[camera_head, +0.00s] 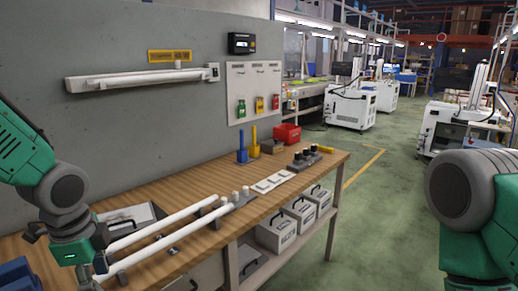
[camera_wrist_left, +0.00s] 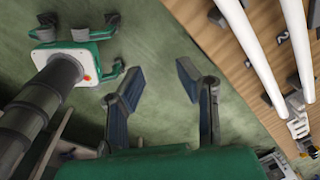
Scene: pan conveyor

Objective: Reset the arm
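My left gripper (camera_head: 88,262) hangs from the arm at the left, in front of the wooden workbench (camera_head: 215,238). In the left wrist view its two dark fingers (camera_wrist_left: 160,76) are spread apart, with only green floor between them. My right arm shows at the right edge of the head view, but its gripper is out of that view.
Two white tubes (camera_head: 164,222) lie along the bench, at the right in the wrist view. A blue object (camera_head: 20,275) is at the lower left. Grey boxes (camera_head: 277,232) sit underneath. Floor right of the bench is clear.

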